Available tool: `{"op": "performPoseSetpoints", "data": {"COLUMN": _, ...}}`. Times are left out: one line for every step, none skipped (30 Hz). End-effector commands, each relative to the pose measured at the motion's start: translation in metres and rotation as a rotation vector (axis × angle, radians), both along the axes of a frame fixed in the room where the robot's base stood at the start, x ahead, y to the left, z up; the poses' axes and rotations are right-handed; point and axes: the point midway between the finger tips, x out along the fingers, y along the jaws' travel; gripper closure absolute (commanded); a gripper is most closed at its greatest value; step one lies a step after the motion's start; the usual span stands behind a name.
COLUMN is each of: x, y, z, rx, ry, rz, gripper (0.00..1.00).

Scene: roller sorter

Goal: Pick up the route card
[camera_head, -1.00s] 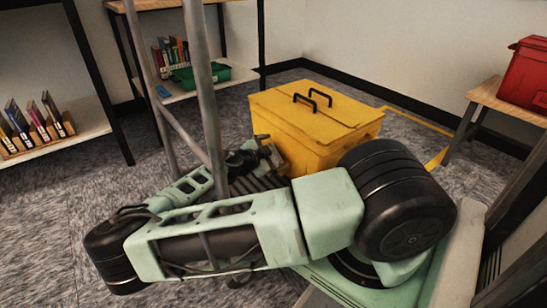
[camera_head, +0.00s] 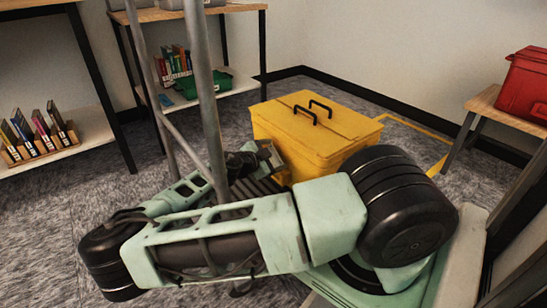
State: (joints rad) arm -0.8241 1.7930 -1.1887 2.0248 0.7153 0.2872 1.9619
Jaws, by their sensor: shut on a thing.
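My gripper (camera_head: 268,153) shows only in part, at the end of my folded arm, beside the left side of a yellow lidded box. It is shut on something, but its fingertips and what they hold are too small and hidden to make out. I cannot pick out the route card for certain. A small flat blue piece (camera_head: 166,100) lies at the front left of the back shelf unit's lower shelf, well away from my gripper.
The yellow box (camera_head: 335,130) stands on the carpet. A green tray (camera_head: 208,87) and several books (camera_head: 174,60) are on the back lower shelf. More books (camera_head: 38,133) stand in a rack at left. A red case (camera_head: 527,86) sits on a wooden stand (camera_head: 492,101) at right.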

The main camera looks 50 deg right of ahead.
Motion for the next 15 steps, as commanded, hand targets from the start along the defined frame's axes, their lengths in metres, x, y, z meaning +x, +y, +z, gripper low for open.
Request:
{"op": "performPoseSetpoints", "data": {"x": 0.002, "y": 0.015, "z": 0.000, "rx": -0.001, "ry": 0.006, "rz": 0.013, "gripper": 0.44}}
{"op": "performPoseSetpoints", "data": {"x": 0.002, "y": 0.021, "z": 0.000, "rx": -0.001, "ry": 0.006, "rz": 0.013, "gripper": 0.44}}
{"op": "performPoseSetpoints", "data": {"x": 0.002, "y": 0.031, "z": 0.000, "rx": -0.002, "ry": 0.006, "rz": 0.015, "gripper": 0.44}}
{"op": "performPoseSetpoints", "data": {"x": 0.003, "y": 0.040, "z": 0.000, "rx": -0.001, "ry": 0.006, "rz": 0.016, "gripper": 0.44}}
{"op": "performPoseSetpoints", "data": {"x": 0.002, "y": 0.048, "z": 0.001, "rx": -0.001, "ry": 0.005, "rz": 0.015, "gripper": 0.44}}
{"op": "performPoseSetpoints", "data": {"x": 0.003, "y": 0.061, "z": 0.001, "rx": -0.001, "ry": 0.006, "rz": 0.016, "gripper": 0.44}}
{"op": "performPoseSetpoints", "data": {"x": 0.003, "y": 0.070, "z": 0.001, "rx": -0.002, "ry": 0.006, "rz": 0.017, "gripper": 0.44}}
{"op": "performPoseSetpoints", "data": {"x": 0.002, "y": 0.079, "z": 0.001, "rx": -0.002, "ry": 0.006, "rz": 0.017, "gripper": 0.44}}
{"op": "performPoseSetpoints", "data": {"x": 0.002, "y": 0.091, "z": 0.001, "rx": 0.000, "ry": 0.004, "rz": 0.016, "gripper": 0.44}}
{"op": "performPoseSetpoints", "data": {"x": 0.002, "y": 0.100, "z": 0.000, "rx": 0.000, "ry": 0.005, "rz": 0.015, "gripper": 0.44}}
{"op": "performPoseSetpoints", "data": {"x": 0.002, "y": 0.108, "z": 0.000, "rx": 0.000, "ry": 0.004, "rz": 0.013, "gripper": 0.44}}
{"op": "performPoseSetpoints", "data": {"x": 0.002, "y": 0.118, "z": 0.000, "rx": 0.001, "ry": 0.005, "rz": 0.013, "gripper": 0.44}}
{"op": "performPoseSetpoints", "data": {"x": 0.001, "y": 0.125, "z": 0.000, "rx": 0.000, "ry": 0.004, "rz": 0.012, "gripper": 0.44}}
{"op": "performPoseSetpoints", "data": {"x": 0.001, "y": 0.132, "z": -0.001, "rx": 0.000, "ry": 0.005, "rz": 0.012, "gripper": 0.44}}
{"op": "performPoseSetpoints", "data": {"x": 0.001, "y": 0.140, "z": -0.001, "rx": 0.001, "ry": 0.005, "rz": 0.010, "gripper": 0.44}}
